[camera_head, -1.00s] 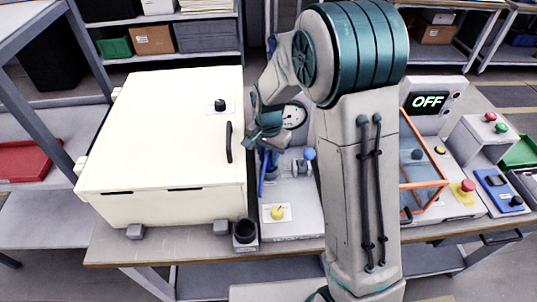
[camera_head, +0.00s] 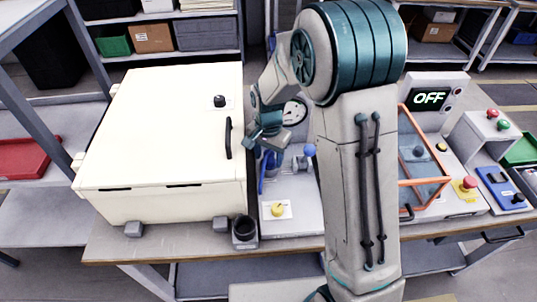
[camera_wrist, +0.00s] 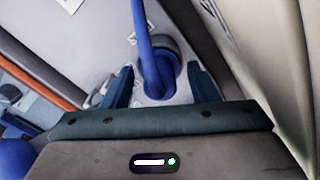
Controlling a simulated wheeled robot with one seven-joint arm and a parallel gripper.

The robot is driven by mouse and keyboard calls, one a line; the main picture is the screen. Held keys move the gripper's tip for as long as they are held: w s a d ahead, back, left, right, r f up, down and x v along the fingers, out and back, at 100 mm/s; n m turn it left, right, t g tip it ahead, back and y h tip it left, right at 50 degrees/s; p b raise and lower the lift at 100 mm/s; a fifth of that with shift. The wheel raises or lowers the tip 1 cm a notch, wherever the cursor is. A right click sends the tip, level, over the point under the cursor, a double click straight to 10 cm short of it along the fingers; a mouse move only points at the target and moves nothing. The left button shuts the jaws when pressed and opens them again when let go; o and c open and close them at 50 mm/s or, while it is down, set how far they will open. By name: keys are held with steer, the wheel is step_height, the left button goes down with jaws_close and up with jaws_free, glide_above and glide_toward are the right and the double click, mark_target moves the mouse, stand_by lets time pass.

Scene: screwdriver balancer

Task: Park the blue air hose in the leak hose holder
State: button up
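The blue air hose (camera_wrist: 146,45) runs down the middle of the wrist view to a dark blue round fitting (camera_wrist: 168,48) on the grey panel. My gripper (camera_wrist: 160,82) has its two dark teal fingers spread, one on each side of the hose end, with visible gaps. In the head view my gripper (camera_head: 268,148) hangs above the grey panel, right of the white cabinet, and partly hides the hose (camera_head: 263,180). A black round cup (camera_head: 244,228) on a grey block at the table's front may be the leak hose holder; I cannot tell.
The white cabinet (camera_head: 165,130) with its black handle (camera_head: 228,138) stands close to my gripper's left. A blue-knobbed valve (camera_head: 309,150), a yellow knob (camera_head: 278,209) and a gauge (camera_head: 295,112) are on the panel. An orange-framed guard (camera_head: 422,180) stands to the right.

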mark_target(269, 153)
step_height(269, 153, up, 14)
steer(key=shift+b, duration=0.3)
steer(key=shift+f, duration=0.1)
stand_by(0.6)
steer(key=s+d+n+t, duration=0.1)
steer(key=s+d+n, duration=0.1)
steer(key=s, duration=0.5)
steer(key=s+d+r+n+t, duration=0.1)
steer(key=s+d+n, duration=0.1)
steer(key=s+d, duration=0.2)
steer(key=s+d+n+t, duration=0.1)
steer(key=s+d, duration=0.3)
steer(key=s, duration=0.5)
steer(key=shift+s+r+n, duration=0.2)
steer(key=shift+s+n, duration=0.2)
steer(key=shift+n, duration=0.5)
